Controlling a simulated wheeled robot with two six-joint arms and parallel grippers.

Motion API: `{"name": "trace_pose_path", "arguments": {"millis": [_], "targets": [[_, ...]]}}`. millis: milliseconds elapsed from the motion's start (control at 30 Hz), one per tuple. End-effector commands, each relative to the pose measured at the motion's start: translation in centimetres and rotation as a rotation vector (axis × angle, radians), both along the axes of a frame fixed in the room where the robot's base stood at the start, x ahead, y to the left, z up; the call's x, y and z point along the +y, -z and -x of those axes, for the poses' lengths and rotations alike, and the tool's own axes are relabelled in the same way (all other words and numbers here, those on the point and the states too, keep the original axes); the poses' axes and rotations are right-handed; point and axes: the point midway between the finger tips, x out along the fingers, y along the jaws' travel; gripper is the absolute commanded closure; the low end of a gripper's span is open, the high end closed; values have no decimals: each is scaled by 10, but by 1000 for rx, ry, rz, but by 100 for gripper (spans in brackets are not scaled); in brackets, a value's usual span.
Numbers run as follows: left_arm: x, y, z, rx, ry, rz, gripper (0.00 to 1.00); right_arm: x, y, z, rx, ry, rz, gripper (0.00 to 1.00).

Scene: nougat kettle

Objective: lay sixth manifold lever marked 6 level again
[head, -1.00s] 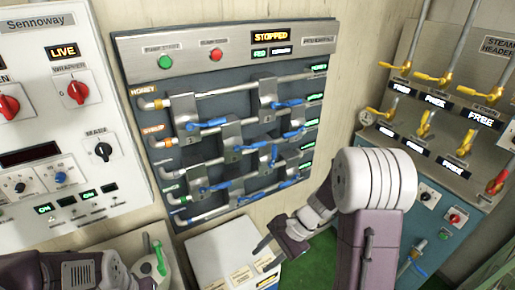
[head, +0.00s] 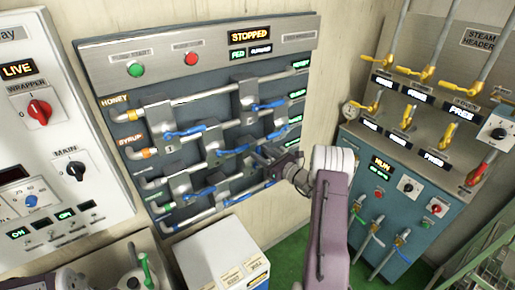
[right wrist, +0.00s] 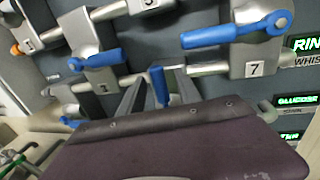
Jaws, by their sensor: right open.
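The manifold (head: 215,125) is a dark panel with silver pipes, valve blocks and several blue levers. My right gripper (head: 268,155) is at its lower right part in the head view. In the right wrist view my right gripper (right wrist: 155,92) is open, its fingers either side of a short blue lever (right wrist: 159,87) that stands nearly upright. Contact cannot be told, and no mark 6 is readable; the purple gripper body hides what is below. The lever by plate 7 (right wrist: 235,30) lies nearly level. Another blue lever (right wrist: 97,59) lies slightly tilted to the left. My left gripper is not in view.
A white box (head: 222,258) stands below the manifold. A switch panel (head: 60,130) is at left. The steam header (head: 430,100) with yellow levers is at right above a blue cabinet (head: 385,205). Green floor shows between.

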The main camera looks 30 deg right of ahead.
Motion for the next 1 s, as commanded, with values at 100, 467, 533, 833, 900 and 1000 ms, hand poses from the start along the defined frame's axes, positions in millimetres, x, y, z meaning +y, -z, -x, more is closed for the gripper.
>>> {"name": "trace_pose_path", "arguments": {"millis": [100,467,533,833,900,1000], "targets": [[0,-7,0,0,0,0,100,4,-2,-14,0,-1,-1,59],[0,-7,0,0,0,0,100,6,1,-19,1,-1,0,71],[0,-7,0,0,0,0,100,6,1,-19,1,0,0,90],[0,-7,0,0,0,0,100,6,0,-19,0,-1,0,100],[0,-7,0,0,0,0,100,6,0,-19,0,-1,0,100],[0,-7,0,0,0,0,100,6,0,-19,0,-1,0,100]]}}
